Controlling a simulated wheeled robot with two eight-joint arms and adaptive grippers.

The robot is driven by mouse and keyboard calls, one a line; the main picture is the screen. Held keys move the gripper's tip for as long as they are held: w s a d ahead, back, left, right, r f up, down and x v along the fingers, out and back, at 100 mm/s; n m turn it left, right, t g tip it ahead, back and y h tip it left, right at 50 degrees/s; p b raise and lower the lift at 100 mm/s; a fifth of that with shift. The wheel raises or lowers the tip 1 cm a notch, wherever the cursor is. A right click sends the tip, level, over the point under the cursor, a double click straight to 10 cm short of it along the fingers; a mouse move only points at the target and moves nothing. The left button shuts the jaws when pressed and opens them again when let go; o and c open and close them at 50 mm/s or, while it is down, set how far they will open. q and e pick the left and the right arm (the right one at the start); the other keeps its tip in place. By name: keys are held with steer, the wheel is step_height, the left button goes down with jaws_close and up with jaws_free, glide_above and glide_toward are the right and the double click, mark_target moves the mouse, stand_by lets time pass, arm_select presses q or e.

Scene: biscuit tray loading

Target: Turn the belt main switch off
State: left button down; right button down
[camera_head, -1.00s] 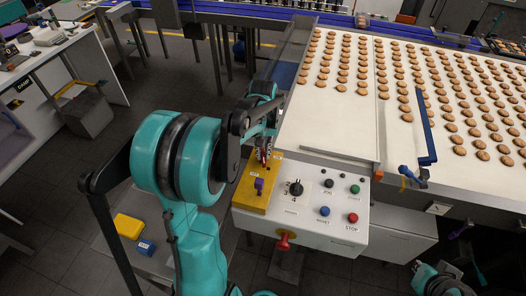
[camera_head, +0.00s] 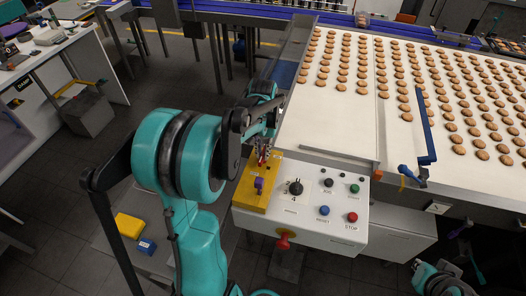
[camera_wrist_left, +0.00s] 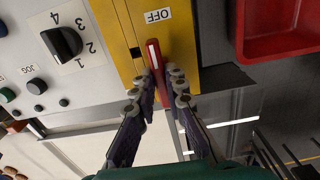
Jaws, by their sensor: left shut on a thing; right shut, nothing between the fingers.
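The belt main switch is a red lever (camera_wrist_left: 157,72) on a yellow plate (camera_wrist_left: 122,30) at the left end of the control panel (camera_head: 300,216). My left gripper (camera_wrist_left: 163,80) is shut on the red lever, with its fingers on both sides. An OFF label (camera_wrist_left: 157,16) lies beside the lever's end in the left wrist view. In the head view, my left gripper (camera_head: 263,150) is at the plate's far end and partly covers the lever. My right gripper (camera_head: 463,232) is at the lower right, shut and empty, away from the panel.
The panel carries a black selector knob (camera_head: 295,187), a blue button (camera_head: 324,210) and a red stop button (camera_head: 352,217). A red emergency knob (camera_head: 284,238) sits on its front. The biscuit belt (camera_head: 335,120) lies behind.

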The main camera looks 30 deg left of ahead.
mark_target(263, 153)
arm_select(q)
steer(key=c, duration=1.6)
jaws_free()
steer(key=shift+o, duration=0.2)
step_height(263, 153, up, 12)
steer(key=shift+s+d+f+m+t+b, duration=0.55)
steer(key=shift+s+d+f+t+b, duration=0.6)
steer(key=shift+s+d+f, duration=1.3)
steer(key=shift+s+d+f+m+t+b, duration=0.6)
steer(key=shift+s+d+f+t+b, duration=0.95)
steer(key=shift+d, duration=1.7)
steer(key=shift+s+d+f+m+t+b, duration=0.55)
steer(key=shift+s+d+f+t, duration=0.35)
steer(key=shift+s+d+f, duration=1.3)
